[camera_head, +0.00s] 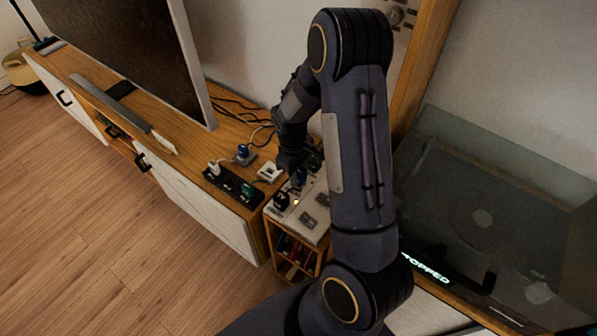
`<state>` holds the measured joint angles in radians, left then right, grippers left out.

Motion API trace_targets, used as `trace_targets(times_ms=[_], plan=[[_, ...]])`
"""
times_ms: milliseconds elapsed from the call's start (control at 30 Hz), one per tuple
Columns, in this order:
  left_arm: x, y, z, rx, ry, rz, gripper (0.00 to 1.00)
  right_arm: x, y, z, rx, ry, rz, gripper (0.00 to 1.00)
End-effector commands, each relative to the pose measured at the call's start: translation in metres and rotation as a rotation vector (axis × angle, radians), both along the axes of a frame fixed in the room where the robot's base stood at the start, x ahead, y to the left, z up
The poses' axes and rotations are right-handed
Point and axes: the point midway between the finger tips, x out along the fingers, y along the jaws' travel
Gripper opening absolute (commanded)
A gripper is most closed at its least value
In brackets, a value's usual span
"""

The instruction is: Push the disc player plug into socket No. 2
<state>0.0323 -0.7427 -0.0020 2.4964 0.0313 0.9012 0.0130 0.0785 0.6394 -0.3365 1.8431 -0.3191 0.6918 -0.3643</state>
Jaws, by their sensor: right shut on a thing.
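My right gripper (290,170) is small and dark in this view, shut at the right end of the wooden cabinet. It is shut on what looks like a plug, mostly hidden by the fingers; I cannot tell which plug. A black power strip (230,184) lies just left of it, with a white plug (214,168) and a green plug (247,188) standing in it. Socket numbers are too small to read. My left gripper is out of view.
A black plug (281,201) stands on a light panel (312,222) on a small wooden rack. A blue plug (243,152) and a white block (270,172) lie nearby among loose cables. A television (130,45) stands behind. My right arm hides much of the middle.

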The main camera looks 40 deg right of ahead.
Motion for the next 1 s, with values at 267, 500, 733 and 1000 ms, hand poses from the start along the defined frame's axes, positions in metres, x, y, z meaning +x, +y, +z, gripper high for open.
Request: trace_targets(times_ms=[267,500,733,1000], plan=[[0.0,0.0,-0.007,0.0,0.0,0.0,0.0,0.0,0.0,-0.008,0.0,0.0,0.0,0.07],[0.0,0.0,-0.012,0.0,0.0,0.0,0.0,0.0,0.0,-0.014,0.0,0.0,0.0,0.07],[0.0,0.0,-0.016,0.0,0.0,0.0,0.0,0.0,0.0,-0.02,0.0,0.0,0.0,0.07],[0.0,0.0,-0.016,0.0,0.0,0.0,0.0,0.0,0.0,-0.021,0.001,0.001,0.0,0.07]])
